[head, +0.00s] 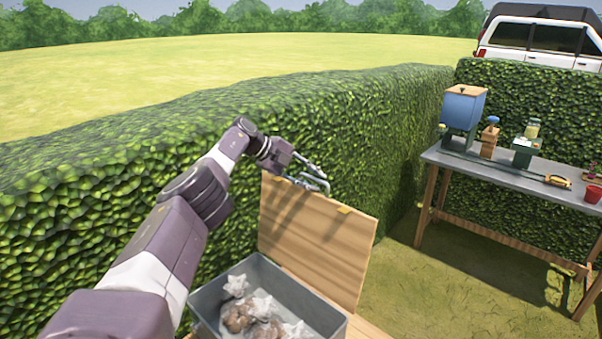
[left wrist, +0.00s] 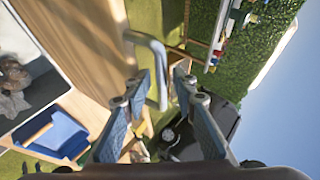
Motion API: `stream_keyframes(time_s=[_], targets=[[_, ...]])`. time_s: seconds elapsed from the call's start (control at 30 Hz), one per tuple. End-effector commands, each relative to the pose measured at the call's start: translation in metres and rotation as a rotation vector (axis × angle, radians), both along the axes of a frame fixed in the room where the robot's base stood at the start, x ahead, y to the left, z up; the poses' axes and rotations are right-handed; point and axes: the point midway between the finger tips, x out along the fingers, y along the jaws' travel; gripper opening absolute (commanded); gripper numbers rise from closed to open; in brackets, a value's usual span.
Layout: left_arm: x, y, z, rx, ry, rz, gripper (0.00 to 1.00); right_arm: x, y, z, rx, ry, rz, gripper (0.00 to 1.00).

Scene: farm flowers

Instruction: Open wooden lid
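The wooden lid (head: 315,245) stands raised and nearly upright behind the grey bin, close to the hedge. It also shows in the left wrist view (left wrist: 85,30). My left gripper (head: 318,176) is at the lid's top edge. In the left wrist view its two fingers (left wrist: 162,88) are spread apart. A grey-blue bent handle (left wrist: 153,48) on the lid reaches into the space by the fingertips; I cannot tell whether they touch it. The grey bin (head: 335,327) is open and holds several brown and whitish lumps (head: 240,318). My right gripper is not in view.
A tall hedge (head: 120,180) runs close behind the lid and my left arm. A grey-topped table (head: 500,185) with a blue container (head: 463,107) and small items stands at the right. Grass between the bin and the table is clear.

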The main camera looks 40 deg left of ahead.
Motion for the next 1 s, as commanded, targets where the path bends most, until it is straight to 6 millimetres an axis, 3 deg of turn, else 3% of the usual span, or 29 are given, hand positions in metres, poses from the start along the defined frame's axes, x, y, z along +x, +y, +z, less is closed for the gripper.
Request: stream_keyframes(time_s=[0.33, 0.7, 1.0], targets=[[-0.02, 0.012, 0.017, 0.003, 0.001, 0.0, 0.26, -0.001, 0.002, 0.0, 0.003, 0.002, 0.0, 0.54], [-0.067, 0.041, 0.063, 0.002, 0.0, 0.0, 0.26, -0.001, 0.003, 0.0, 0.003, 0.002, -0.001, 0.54], [-0.077, 0.046, 0.072, 0.0, 0.003, -0.002, 0.26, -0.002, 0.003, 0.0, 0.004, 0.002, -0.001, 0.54]])
